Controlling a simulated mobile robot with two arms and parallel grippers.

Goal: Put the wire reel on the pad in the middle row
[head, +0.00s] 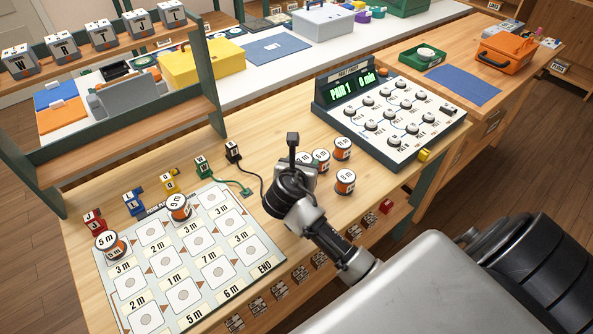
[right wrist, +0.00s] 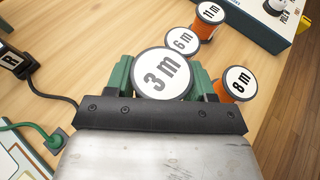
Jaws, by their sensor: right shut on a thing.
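The wire reel in my right gripper (head: 298,168) has a white top marked 3 m; it shows clearly in the right wrist view (right wrist: 162,76) between the two green fingers. In the head view the reel (head: 304,158) is partly hidden behind the gripper. The gripper is shut on it, among the loose reels; I cannot tell whether it is clear of the table. The pad board (head: 236,272) lies to the left, with rows of spotted pads and length labels. My left gripper is not in view.
Close by stand reels marked 6 m (right wrist: 181,41), 11 m (right wrist: 210,14) and 8 m (right wrist: 237,83). A test console (head: 392,115) sits behind them. Coloured terminals (head: 202,167) and a black cable (head: 252,180) lie between gripper and shelf. Most board pads are bare.

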